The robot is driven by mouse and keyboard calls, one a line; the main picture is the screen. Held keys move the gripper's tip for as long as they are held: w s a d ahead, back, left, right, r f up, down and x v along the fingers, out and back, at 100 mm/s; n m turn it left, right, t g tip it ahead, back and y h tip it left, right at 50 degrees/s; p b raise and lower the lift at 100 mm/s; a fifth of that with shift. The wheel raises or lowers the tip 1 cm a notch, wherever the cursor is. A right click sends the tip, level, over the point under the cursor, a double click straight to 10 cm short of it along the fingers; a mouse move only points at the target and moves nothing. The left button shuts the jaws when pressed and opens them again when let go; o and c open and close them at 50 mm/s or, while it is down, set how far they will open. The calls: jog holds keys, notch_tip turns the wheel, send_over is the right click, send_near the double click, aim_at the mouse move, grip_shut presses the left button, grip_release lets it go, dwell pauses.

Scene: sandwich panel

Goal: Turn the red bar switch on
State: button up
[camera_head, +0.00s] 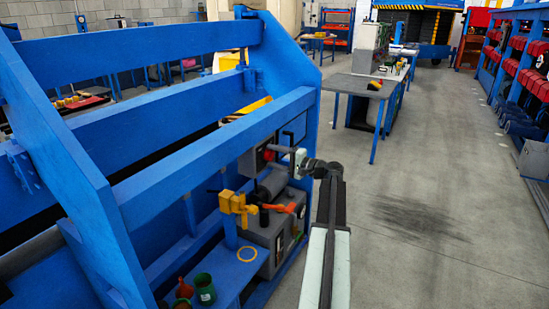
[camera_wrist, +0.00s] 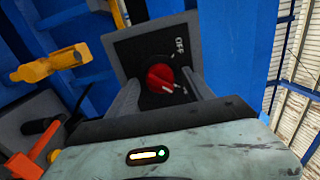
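The red bar switch (camera_wrist: 160,77) sits on a dark square plate in the wrist view, with white "OFF" lettering beside it. I cannot tell clearly which way its bar points. In the head view a small red patch of the switch (camera_head: 268,155) shows on its grey box, at the right end of the blue frame. My gripper (camera_wrist: 158,82) is open. Its two grey fingers stand apart, one to each side of the switch in the picture; whether they touch it is unclear.
Below the switch are a yellow fitting (camera_head: 238,205), an orange handle (camera_head: 280,208) and a grey machine (camera_head: 270,240). Blue beams (camera_head: 215,150) run along the left. A workbench (camera_head: 362,84) stands further back.

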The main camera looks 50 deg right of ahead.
jog(key=v, duration=0.7)
jog(key=shift+s, duration=0.35)
